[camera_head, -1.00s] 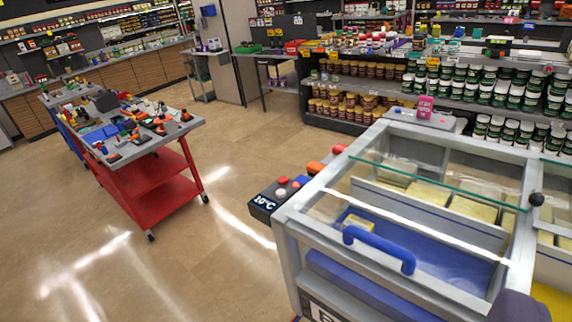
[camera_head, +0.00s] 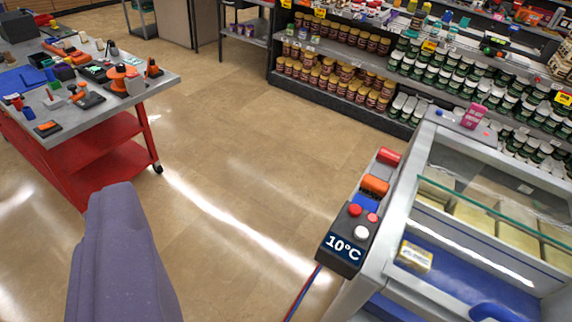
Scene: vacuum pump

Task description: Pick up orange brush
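An orange block-like object (camera_head: 374,186) sits on the narrow ledge at the chest freezer's left edge, between a red piece (camera_head: 388,157) and a blue piece (camera_head: 365,204). I cannot tell whether it is a brush. Several small orange things (camera_head: 120,77) also lie on the red cart's grey top (camera_head: 160,82) at upper left; no brush shape is clear among them. A purple-grey part of my own arm (camera_head: 122,255) stands at lower left over the floor. No gripper fingertips show, and nothing is seen held.
The glass-topped freezer (camera_head: 400,245) with its 10°C display box (camera_head: 343,248) fills the lower right. A pink box (camera_head: 474,116) stands on its back corner. Stocked shelves (camera_head: 330,103) line the back. Tan floor (camera_head: 230,150) lies open between cart and freezer. Red and blue cables (camera_head: 302,292) hang below the display.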

